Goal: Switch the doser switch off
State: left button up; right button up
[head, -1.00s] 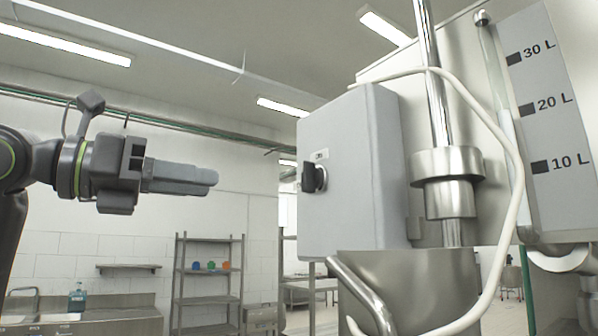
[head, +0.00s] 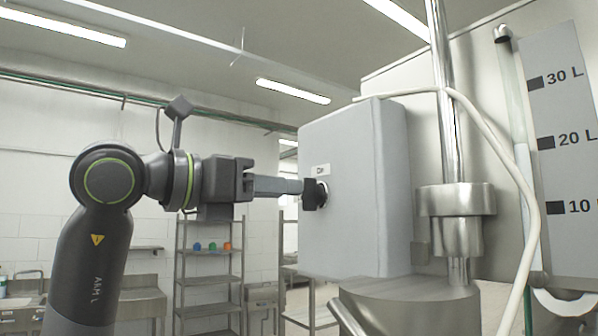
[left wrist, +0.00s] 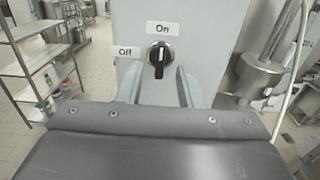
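The doser switch is a black rotary knob (head: 314,194) on the left face of a grey box (head: 345,190). In the left wrist view the knob (left wrist: 160,58) stands upright, its handle in line with the "On" label (left wrist: 163,28) above it. The "Off" label (left wrist: 125,51) is to its left. My left gripper (head: 300,187) is level with the knob, its fingertips right at it. In the left wrist view the fingers (left wrist: 158,74) are apart, one on each side of the knob's lower part. I cannot tell whether they touch it. My right gripper is not in view.
A steel tank with a litre scale (head: 553,140) and a vertical steel rod (head: 447,120) stand right of the box. A white hose (head: 512,180) loops past them. A shelf rack (head: 210,281) stands far behind. The space left of the box is otherwise free.

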aim_at(309, 195)
pick_arm(q)
jog(key=shift+p+x, duration=0.8)
jog(key=shift+x, duration=1.4)
grip_shut()
